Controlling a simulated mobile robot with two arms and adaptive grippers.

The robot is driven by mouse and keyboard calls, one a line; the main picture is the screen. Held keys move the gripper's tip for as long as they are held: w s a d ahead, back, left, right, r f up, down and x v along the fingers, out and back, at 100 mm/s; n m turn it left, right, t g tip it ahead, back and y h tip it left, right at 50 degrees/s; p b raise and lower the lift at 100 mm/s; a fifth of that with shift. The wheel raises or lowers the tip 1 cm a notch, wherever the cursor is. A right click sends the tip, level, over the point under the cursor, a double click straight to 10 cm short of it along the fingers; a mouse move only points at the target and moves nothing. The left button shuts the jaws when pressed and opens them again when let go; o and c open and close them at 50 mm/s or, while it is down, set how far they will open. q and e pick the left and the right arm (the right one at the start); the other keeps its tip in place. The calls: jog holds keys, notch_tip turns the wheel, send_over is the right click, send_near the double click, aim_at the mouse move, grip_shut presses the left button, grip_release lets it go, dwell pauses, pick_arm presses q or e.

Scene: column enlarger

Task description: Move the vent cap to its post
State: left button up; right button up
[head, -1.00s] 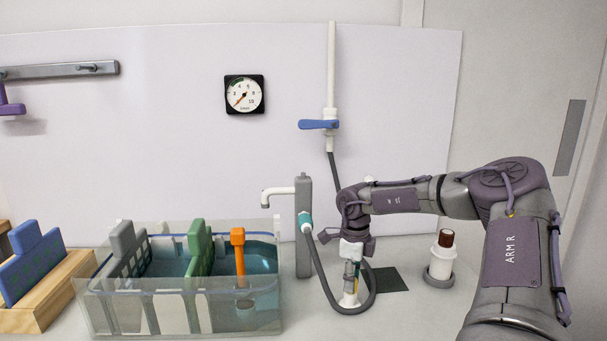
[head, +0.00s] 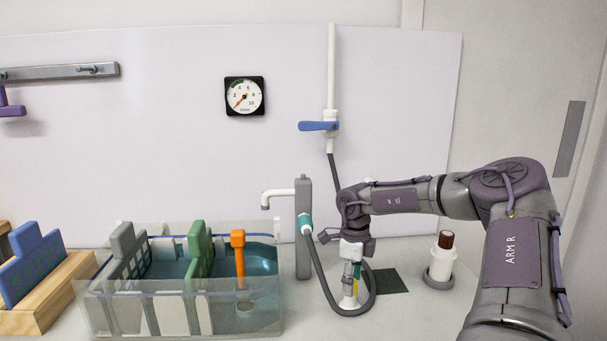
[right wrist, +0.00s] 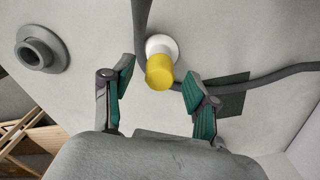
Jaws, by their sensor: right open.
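A yellow cylinder with a round white base (right wrist: 159,70) stands between the fingers in the right wrist view; I take it to be the vent cap. In the head view its white foot (head: 349,300) shows below my right gripper (head: 352,268). The gripper is open, one teal-padded finger on each side of the yellow part, with gaps to both. A grey flanged round piece (right wrist: 35,50) stands to the left in the wrist view; I cannot tell whether it is the post. My left gripper is out of view.
A grey hose (head: 322,275) loops around the white foot. A grey tap column (head: 303,225) and a clear tank (head: 180,315) stand left. A dark mat (head: 390,281) lies right, before a white bottle with a brown top (head: 446,240). A wooden rack (head: 40,310) is far left.

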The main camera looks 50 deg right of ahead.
jog(key=shift+r+p, duration=0.5)
jog(key=shift+r, duration=0.3)
jog(key=shift+r+p, duration=2.15)
jog(key=shift+r, duration=0.9)
